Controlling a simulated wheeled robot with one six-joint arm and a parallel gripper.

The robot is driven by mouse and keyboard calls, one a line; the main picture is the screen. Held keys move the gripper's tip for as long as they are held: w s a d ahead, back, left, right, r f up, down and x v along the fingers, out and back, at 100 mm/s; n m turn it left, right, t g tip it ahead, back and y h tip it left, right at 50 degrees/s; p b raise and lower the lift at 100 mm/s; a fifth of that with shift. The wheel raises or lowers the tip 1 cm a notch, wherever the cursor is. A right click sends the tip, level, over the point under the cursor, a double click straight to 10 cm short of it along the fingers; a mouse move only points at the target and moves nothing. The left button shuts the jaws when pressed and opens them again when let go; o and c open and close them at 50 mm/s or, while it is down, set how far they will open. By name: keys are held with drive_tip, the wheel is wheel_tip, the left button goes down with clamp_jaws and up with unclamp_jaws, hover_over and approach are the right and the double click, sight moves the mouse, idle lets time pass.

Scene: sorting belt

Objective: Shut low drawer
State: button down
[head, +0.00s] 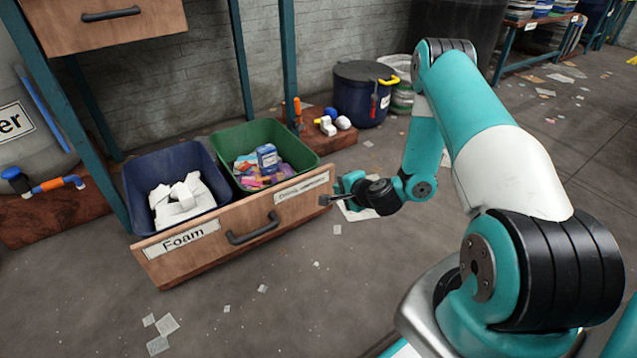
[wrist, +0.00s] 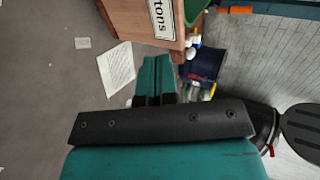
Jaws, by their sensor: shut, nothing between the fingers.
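The low drawer (head: 208,249) stands pulled out in the head view, its wooden front facing me with a dark handle (head: 254,229) and a "Foam" label on the left. It holds a blue bin (head: 140,178) with white foam pieces and a green bin (head: 216,145) with small cartons. My gripper (head: 324,200) is shut and empty, close to the right end of the drawer front; I cannot tell whether it touches. In the wrist view the drawer front's corner (wrist: 184,38) shows ahead of my gripper (wrist: 153,62), with part of a label ending in "tons".
An upper wooden drawer (head: 140,26) hangs above, between blue frame posts. A dark lidded pot (head: 365,95) stands behind on the right. A low wooden board (head: 343,139) with small items lies behind the drawer. Paper scraps litter the open floor in front.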

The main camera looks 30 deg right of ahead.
drive_tip(key=b, duration=0.3)
approach(313, 177)
wheel_tip(313, 177, down, 3)
drive_tip(key=w, duration=0.2)
drive_tip(key=w+b, duration=0.2)
drive_tip(key=w, duration=0.1)
drive_tip(key=shift+f, duration=0.35)
drive_tip(key=shift+w+d+r, duration=0.1)
drive_tip(key=shift+w+r, duration=0.05)
drive_tip(key=shift+w, duration=0.45)
